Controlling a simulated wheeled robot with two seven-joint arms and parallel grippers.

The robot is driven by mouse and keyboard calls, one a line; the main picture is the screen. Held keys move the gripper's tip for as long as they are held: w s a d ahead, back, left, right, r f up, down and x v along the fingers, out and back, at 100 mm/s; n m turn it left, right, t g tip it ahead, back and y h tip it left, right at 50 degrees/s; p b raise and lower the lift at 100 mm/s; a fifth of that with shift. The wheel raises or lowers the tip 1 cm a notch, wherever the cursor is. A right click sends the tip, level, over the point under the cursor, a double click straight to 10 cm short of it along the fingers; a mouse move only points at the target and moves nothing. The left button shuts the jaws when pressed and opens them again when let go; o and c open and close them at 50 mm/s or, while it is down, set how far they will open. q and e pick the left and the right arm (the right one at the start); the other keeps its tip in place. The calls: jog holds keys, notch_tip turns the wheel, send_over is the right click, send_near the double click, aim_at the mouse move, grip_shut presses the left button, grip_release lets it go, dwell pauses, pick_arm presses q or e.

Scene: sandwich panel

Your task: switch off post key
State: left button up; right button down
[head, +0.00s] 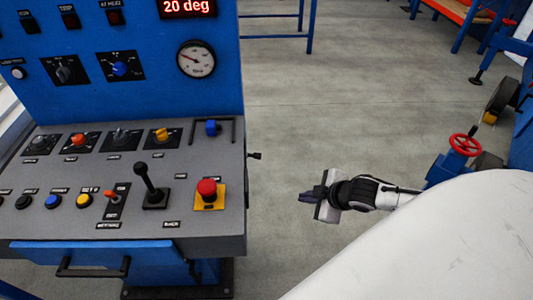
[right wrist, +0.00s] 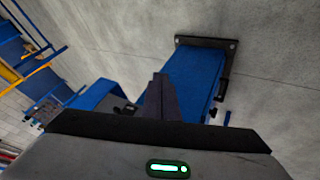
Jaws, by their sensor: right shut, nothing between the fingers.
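A blue control panel with a grey sloped console (head: 225,170) fills the left of the head view. A small black key-like part (head: 254,156) sticks out from the console's right side; I cannot tell for certain that it is the post key. My right gripper (head: 306,197) is shut and empty, right of the console and apart from it, fingers pointing left. In the right wrist view the shut fingers (right wrist: 161,92) overlap a blue post (right wrist: 193,80) with a dark base plate and small black parts on its side. My left gripper is not in view.
The console carries a red mushroom button (head: 207,188), a black lever (head: 149,185) and several knobs and buttons. A red handwheel (head: 464,143) on blue equipment is at the right. Grey floor (head: 330,110) lies clear between them.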

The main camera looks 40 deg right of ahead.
jog(key=s+a+f+y, duration=0.1)
jog(key=s+a+f, duration=0.5)
jog(key=s, duration=0.4)
jog(key=s+a+m+y, duration=0.1)
jog(key=a+m, duration=0.5)
jog(key=a, duration=1)
jog(key=shift+s+a+r+m+t, duration=0.15)
jog(key=shift+a+r+m+t, duration=0.15)
jog(key=shift+r+t, duration=0.1)
